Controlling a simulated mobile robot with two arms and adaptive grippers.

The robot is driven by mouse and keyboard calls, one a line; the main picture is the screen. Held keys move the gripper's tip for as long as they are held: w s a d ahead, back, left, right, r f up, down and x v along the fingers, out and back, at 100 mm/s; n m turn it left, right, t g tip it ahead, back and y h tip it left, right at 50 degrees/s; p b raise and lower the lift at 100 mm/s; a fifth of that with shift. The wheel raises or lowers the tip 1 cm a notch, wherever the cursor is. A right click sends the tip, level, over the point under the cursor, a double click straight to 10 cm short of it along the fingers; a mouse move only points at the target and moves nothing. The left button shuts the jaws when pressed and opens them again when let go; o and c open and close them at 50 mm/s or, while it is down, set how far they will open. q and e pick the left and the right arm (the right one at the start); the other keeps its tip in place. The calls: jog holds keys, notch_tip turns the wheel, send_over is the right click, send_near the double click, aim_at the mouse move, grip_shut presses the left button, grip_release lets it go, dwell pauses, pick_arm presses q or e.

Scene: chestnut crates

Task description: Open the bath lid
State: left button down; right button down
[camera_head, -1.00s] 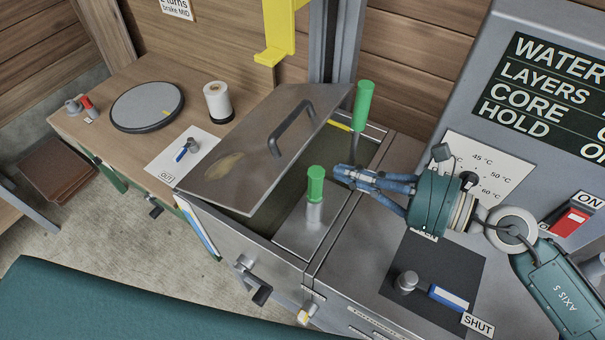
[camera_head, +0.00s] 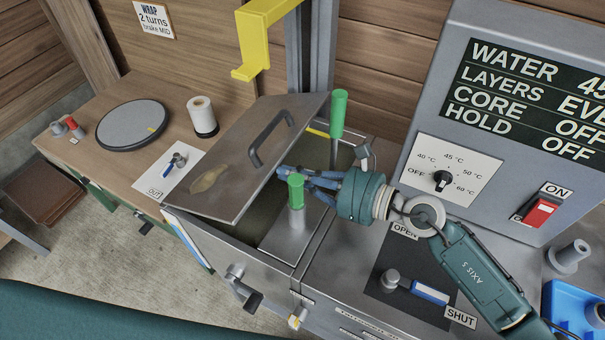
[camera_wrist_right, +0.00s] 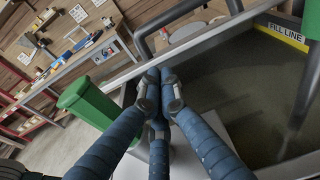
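The grey metal bath lid (camera_head: 225,160), with a dark bar handle (camera_head: 268,140), sits tilted over the left part of the bath (camera_head: 205,232). The bath's right part is uncovered, showing dark liquid, also in the right wrist view (camera_wrist_right: 225,85). My right gripper (camera_head: 286,172) reaches in from the right, behind the near green-capped post (camera_head: 296,190), with its fingertips at the lid's right edge. In the right wrist view its blue fingers (camera_wrist_right: 160,88) are together with nothing seen between them, just before the lid edge; contact is unclear. My left gripper is not in view.
A second green-capped post (camera_head: 338,113) stands at the bath's far right. A yellow bracket (camera_head: 258,40) hangs above the lid. A control panel (camera_head: 415,130) and an OPEN/SHUT lever (camera_head: 430,292) lie to the right. A wooden bench (camera_head: 100,165) is at left.

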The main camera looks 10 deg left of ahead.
jog(key=shift+s+a+f, duration=0.1)
jog(key=shift+a+f, duration=0.15)
jog(key=shift+f, duration=0.05)
jog(key=shift+r, duration=0.25)
jog(key=shift+a+r+p, duration=0.1)
jog(key=shift+p, duration=0.25)
